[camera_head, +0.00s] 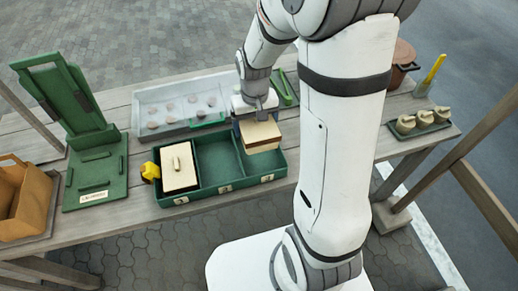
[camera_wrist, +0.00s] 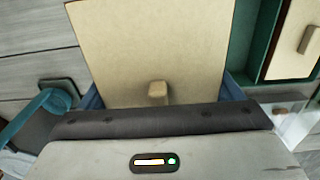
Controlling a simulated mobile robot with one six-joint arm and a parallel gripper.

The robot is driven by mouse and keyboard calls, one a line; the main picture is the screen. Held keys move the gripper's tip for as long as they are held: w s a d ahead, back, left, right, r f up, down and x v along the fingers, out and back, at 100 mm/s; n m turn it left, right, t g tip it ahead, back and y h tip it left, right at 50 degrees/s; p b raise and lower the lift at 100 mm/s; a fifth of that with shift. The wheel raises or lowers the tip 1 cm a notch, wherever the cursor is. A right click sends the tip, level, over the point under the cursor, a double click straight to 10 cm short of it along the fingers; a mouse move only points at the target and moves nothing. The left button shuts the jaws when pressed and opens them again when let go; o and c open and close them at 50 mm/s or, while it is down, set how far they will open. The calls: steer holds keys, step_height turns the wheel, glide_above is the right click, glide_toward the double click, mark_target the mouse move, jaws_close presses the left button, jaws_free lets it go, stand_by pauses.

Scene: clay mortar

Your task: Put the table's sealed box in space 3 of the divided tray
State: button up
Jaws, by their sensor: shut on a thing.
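My gripper (camera_head: 262,110) is shut on a cream-lidded box (camera_head: 261,135), by the look of it across the lid's sides. In the wrist view the box's lid (camera_wrist: 155,45) fills the middle, with a small knob, between the blue fingers of my gripper (camera_wrist: 160,95). The box is over the right-hand compartment of the green divided tray (camera_head: 222,187). I cannot tell whether it touches the tray. The tray's middle compartment is empty. Another cream-lidded box (camera_head: 179,166) sits in the left compartment. Small labels on the tray's front are too small to read surely.
A grey tray (camera_head: 150,137) with several round pieces is behind. A green stand (camera_head: 95,170) and an orange-brown box (camera_head: 22,200) are at the left. A yellow item (camera_head: 150,172) is by the tray's left side. A small tray (camera_head: 420,131) with several pieces is at the right.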

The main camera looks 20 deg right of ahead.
step_height(320, 180, down, 7)
steer(key=shift+w+f, duration=0.1)
steer(key=shift+f, duration=0.05)
stand_by(0.4)
steer(key=shift+f+b, duration=0.45)
steer(key=shift+f, duration=0.15)
steer(key=o, duration=0.8)
steer(key=shift+o, duration=0.2)
